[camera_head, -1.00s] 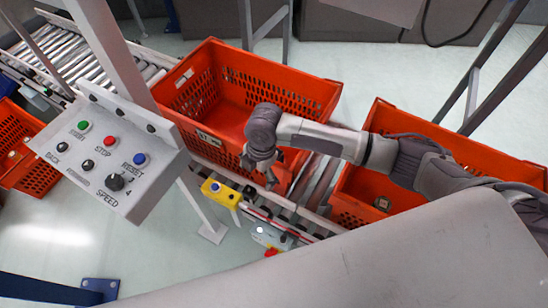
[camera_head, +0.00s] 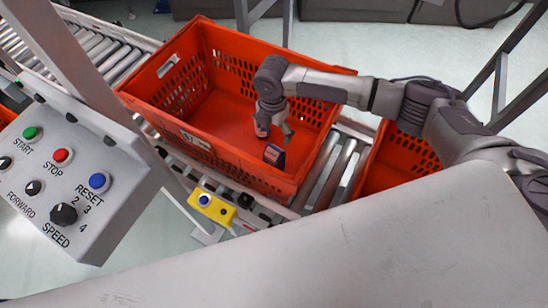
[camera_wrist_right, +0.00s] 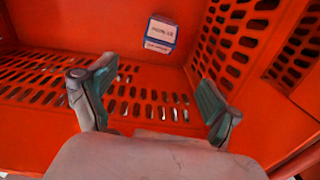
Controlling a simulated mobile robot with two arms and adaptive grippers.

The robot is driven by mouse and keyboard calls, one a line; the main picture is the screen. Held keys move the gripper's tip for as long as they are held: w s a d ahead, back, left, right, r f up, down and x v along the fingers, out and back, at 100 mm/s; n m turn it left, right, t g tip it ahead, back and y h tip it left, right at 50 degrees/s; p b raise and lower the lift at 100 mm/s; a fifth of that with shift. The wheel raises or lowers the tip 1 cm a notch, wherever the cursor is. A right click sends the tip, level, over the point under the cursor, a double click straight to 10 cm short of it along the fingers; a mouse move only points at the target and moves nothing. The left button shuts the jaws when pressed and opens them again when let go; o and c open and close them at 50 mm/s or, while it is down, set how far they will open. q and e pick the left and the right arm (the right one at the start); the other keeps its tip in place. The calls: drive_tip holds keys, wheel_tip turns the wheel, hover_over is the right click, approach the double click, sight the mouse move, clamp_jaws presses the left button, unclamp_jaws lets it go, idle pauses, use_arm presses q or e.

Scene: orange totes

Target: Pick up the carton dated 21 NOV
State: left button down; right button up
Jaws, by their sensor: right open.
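A small dark blue carton (camera_head: 274,155) with a pale top stands on the floor of the orange tote (camera_head: 240,178), near its front right corner. A blue and white carton (camera_wrist_right: 162,32) shows in the right wrist view, beyond the fingertips; print is on its label, but the date is too small to read. My right gripper (camera_head: 275,124) is inside the tote, open and empty, above and slightly behind the dark blue carton. My left gripper is out of view.
The tote's perforated walls stand close around my right gripper. A second orange tote (camera_head: 372,180) sits to the right, beyond bare rollers (camera_head: 336,172). A control panel (camera_head: 75,180) is at left, and a yellow button box (camera_head: 212,207) is in front of the tote.

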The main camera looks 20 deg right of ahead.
sight(274, 153)
drive_tip(key=shift+w+d+f, duration=0.1)
drive_tip(key=shift+w+f, duration=0.1)
drive_tip(key=shift+f, duration=0.3)
drive_tip(key=shift+w+f, duration=0.15)
drive_tip(key=shift+f, duration=0.3)
wheel_tip(274, 153, down, 7)
drive_tip(key=shift+s+r+b, duration=0.1)
drive_tip(key=shift+b, duration=0.3)
drive_tip(key=shift+d+f, duration=0.2)
drive_tip(key=shift+f, duration=2.7)
drive_tip(key=shift+w, duration=0.2)
clamp_jaws()
